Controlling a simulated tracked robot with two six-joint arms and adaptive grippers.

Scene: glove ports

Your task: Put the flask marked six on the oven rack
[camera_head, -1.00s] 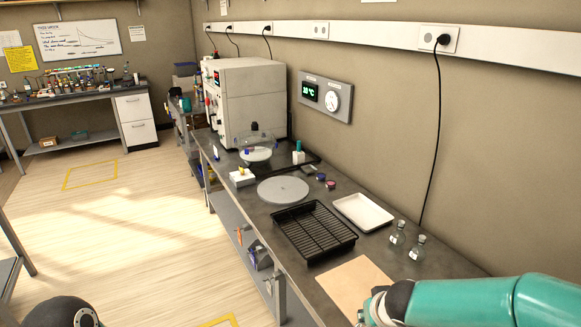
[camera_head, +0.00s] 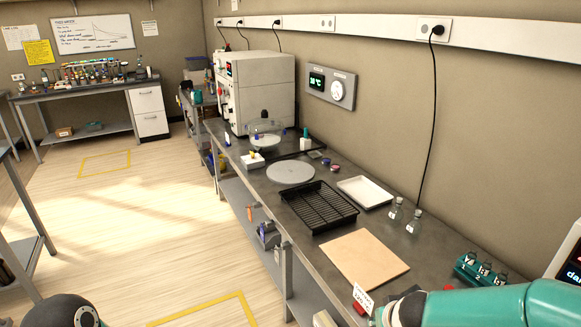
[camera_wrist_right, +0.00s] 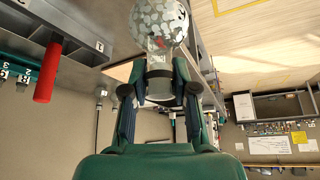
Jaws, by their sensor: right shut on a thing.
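My right gripper (camera_wrist_right: 158,88) is shut on the neck of a round clear glass flask (camera_wrist_right: 158,28) in the right wrist view. A red mark shows on or through its glass, but I cannot read a number. In the head view my teal right arm crosses the lower right corner, and its gripper and the flask are not visible there. A black slatted rack (camera_head: 318,207) lies empty on the bench. Two small labelled flasks, one (camera_head: 395,209) behind the other (camera_head: 414,223), stand right of it. My left gripper is out of view.
A tan board (camera_head: 358,262), a white tray (camera_head: 365,192) and a grey disc (camera_head: 291,172) lie around the rack. A teal holder (camera_head: 480,270) with numbered slots stands at right. A white oven-like box (camera_head: 258,90) stands at the bench's far end.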

